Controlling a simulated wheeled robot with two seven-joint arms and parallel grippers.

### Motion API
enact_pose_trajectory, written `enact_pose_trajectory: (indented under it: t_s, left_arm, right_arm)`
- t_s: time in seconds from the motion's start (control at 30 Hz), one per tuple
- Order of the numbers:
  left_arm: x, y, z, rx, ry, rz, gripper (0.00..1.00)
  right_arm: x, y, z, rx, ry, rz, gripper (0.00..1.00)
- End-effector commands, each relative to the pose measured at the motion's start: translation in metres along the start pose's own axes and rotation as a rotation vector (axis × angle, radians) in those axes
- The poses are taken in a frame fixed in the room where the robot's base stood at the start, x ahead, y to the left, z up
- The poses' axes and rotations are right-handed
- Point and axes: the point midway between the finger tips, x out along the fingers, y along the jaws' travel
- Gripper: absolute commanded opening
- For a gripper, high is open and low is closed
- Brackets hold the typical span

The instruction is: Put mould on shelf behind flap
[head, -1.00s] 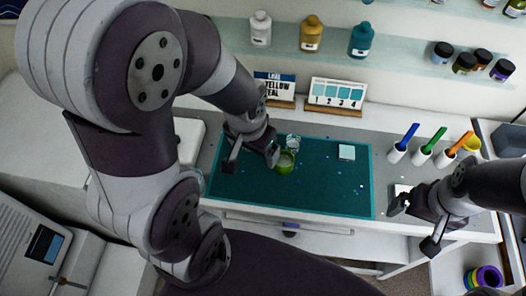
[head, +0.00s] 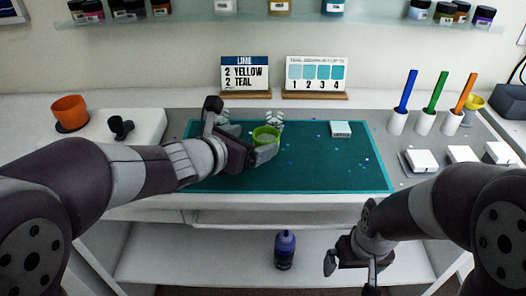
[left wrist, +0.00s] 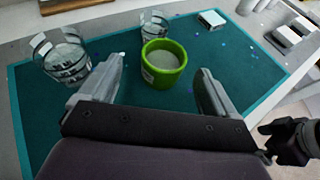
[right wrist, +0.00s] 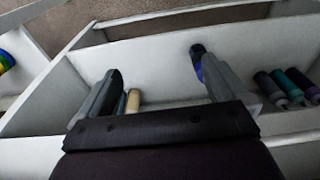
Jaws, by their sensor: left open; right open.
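A small white block with a pale teal top (head: 341,129), perhaps the mould, lies on the teal mat (head: 330,175); it also shows in the left wrist view (left wrist: 212,20). My left gripper (head: 238,134) is open over the mat, with a green cup (head: 266,135) just ahead of its fingers. In the left wrist view the cup (left wrist: 164,64) holds pale grey contents and stands apart from both fingers. My right gripper (head: 350,268) is open and empty, low in front of the table, facing a white lower shelf (head: 200,262). I cannot make out a flap for certain.
A dark blue bottle (head: 285,250) stands on the lower shelf. Several bottles (right wrist: 285,85) show in the right wrist view. Clear cups (left wrist: 65,55) stand near the green cup. White blocks (head: 421,160) and colored-handled tools (head: 434,100) are at right. The mat's right part is mostly clear.

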Motion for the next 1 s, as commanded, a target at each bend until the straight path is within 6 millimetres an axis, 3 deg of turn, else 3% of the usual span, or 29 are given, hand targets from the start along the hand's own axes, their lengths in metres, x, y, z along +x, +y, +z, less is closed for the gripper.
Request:
enact_pose_trajectory:
  t_s: [0.3,0.57,0.6,0.77,1.0]
  left_arm:
    - [0.051,-0.005,-0.003,-0.002,0.001,0.001,0.9]
    - [0.057,-0.004,-0.002,-0.003,0.001,0.002,0.9]
    - [0.057,-0.004,-0.003,-0.003,0.001,0.002,0.84]
    - [0.057,-0.004,-0.003,-0.003,0.001,0.002,0.33]
    - [0.056,-0.004,-0.002,-0.003,0.001,0.002,0.28]
  right_arm:
    - [0.009,0.0,0.001,0.0,0.0,0.0,1.0]
    - [0.009,0.0,0.001,0.0,0.0,0.0,1.0]
    - [0.009,0.0,0.001,0.0,0.0,0.0,1.0]
    - [0.009,0.0,0.001,0.0,0.0,0.0,1.0]
    - [0.009,0.0,0.001,0.0,0.0,0.0,1.0]
